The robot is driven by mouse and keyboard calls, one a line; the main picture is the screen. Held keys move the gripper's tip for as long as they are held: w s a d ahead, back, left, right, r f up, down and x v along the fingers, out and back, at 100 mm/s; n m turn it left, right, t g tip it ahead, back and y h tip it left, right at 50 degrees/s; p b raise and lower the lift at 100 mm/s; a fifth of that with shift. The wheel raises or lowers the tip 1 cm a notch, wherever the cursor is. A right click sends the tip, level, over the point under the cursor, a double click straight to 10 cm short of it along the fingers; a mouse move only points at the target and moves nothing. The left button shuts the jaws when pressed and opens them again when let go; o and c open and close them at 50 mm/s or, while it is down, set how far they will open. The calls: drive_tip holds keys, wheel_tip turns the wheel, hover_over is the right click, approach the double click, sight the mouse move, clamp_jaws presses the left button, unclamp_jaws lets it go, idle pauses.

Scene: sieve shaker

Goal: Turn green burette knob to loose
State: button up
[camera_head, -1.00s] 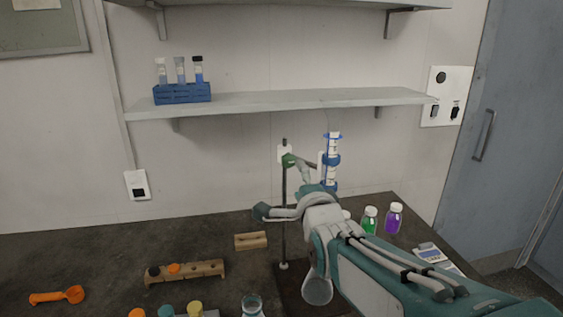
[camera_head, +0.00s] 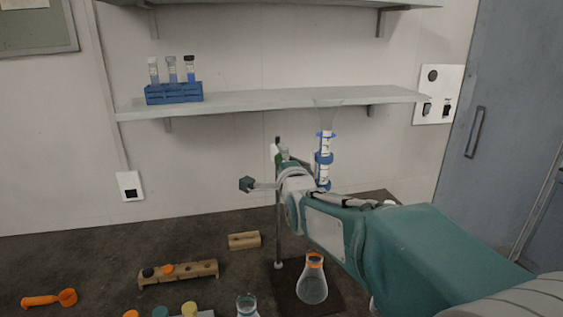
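The stand's metal rod (camera_head: 278,225) rises from a dark base plate (camera_head: 335,298). A green knob (camera_head: 281,149) shows near the rod's top, partly hidden by my arm's end. The burette (camera_head: 325,145), clear with blue and white parts, stands upright just right of it; its lower part is hidden behind my arm. My gripper (camera_head: 264,168) is at the rod, fingers spread. One fingertip sticks out left of the rod in free air; the other is up close to the green knob. I cannot tell whether it touches. Nothing is seen held.
A flask with an orange collar (camera_head: 312,284) stands on the base plate. A wooden block (camera_head: 244,241), a wooden rack (camera_head: 178,275) and an orange scoop (camera_head: 50,299) lie to the left. A shelf (camera_head: 250,104) with a blue tube rack (camera_head: 174,93) is above.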

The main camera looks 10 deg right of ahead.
drive_tip(key=c, duration=0.7)
drive_tip(key=shift+c, duration=0.2)
drive_tip(key=shift+n, duration=0.4)
drive_tip(key=shift+f+n, duration=0.1)
drive_tip(key=shift+n, duration=2.4)
drive_tip(key=o, duration=1.2)
drive_tip(key=shift+s, duration=0.1)
